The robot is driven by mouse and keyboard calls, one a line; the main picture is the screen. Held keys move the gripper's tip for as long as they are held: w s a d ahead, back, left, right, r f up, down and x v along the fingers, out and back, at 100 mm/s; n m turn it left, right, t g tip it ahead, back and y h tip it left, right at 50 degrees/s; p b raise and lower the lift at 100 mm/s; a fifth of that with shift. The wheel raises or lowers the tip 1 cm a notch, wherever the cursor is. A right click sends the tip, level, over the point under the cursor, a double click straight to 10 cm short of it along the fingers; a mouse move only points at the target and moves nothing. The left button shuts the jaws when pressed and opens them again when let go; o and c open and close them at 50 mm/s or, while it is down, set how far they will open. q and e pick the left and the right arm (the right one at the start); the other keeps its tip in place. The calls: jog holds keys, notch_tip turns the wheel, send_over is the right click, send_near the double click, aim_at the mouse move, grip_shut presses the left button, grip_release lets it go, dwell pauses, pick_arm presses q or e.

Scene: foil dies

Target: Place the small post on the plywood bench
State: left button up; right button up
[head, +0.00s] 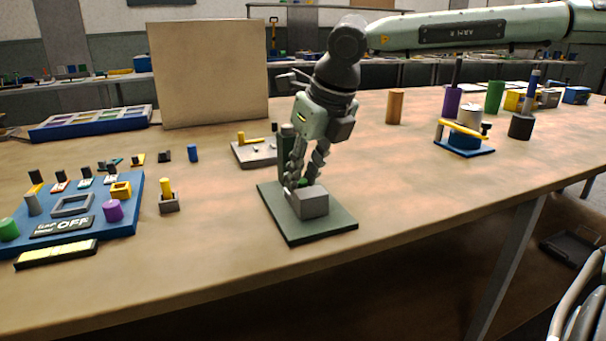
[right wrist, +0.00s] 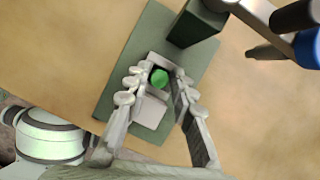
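A small green post (right wrist: 158,78) stands in or against a grey block (right wrist: 152,112) on a dark green plate (right wrist: 120,85) in the right wrist view. In the head view the grey block (head: 315,204) sits on the plate (head: 290,232), and only a little of the green post shows beside the fingers. My right gripper (head: 297,183) is lowered over the block, its fingers on either side of the post. In the right wrist view the gripper (right wrist: 162,82) looks open, with a gap at the post's right side. The plywood bench (head: 220,265) carries all this. My left gripper is out of view.
A dark upright column (right wrist: 194,24) rises from the plate close to the right gripper. Bare bench lies in front and right of the plate.

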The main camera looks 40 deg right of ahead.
jog(key=shift+o, duration=0.9)
